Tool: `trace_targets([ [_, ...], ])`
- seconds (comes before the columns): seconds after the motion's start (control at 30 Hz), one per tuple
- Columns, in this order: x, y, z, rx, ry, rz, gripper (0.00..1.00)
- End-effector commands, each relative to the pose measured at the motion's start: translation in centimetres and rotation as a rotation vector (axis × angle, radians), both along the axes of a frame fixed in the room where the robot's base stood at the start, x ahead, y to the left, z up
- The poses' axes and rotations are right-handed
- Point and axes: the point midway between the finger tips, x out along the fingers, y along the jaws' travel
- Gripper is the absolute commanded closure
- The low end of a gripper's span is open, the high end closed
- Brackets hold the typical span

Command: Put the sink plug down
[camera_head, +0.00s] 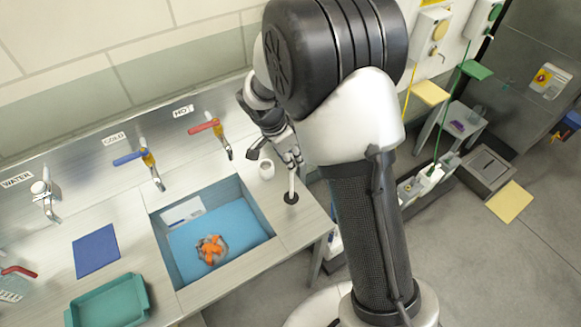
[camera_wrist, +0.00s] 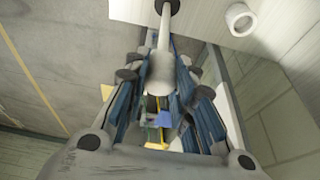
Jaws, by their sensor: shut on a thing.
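The sink plug (camera_head: 291,197) has a black disc at the bottom and a pale upright stem. My gripper (camera_head: 290,160) is shut on the upper part of the stem, at the right end of the counter. The disc is over the counter top right of the sink, near its right edge; I cannot tell whether it touches the surface. In the wrist view the plug's stem (camera_wrist: 163,35) runs from between my gripper's fingers (camera_wrist: 160,80) to the dark disc at the top edge of the picture. The plug looks about upright.
A small white cup (camera_head: 267,169) stands just left of the plug. The sink (camera_head: 258,197) has a blue floor with an orange item (camera_head: 211,248) in it. The counter (camera_head: 130,208) bears a blue mat (camera_head: 96,251) and a teal tray (camera_head: 108,303). Taps line the back.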

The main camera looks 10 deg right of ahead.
Motion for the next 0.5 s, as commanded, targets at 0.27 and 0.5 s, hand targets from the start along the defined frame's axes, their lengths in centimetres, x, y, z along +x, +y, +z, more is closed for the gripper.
trace_targets([
  [0.27, -0.1, 0.0, -3.0, -0.001, 0.004, 0.001, 1.00],
  [0.5, 0.0, 0.0, -4.5, 0.000, -0.001, 0.001, 1.00],
])
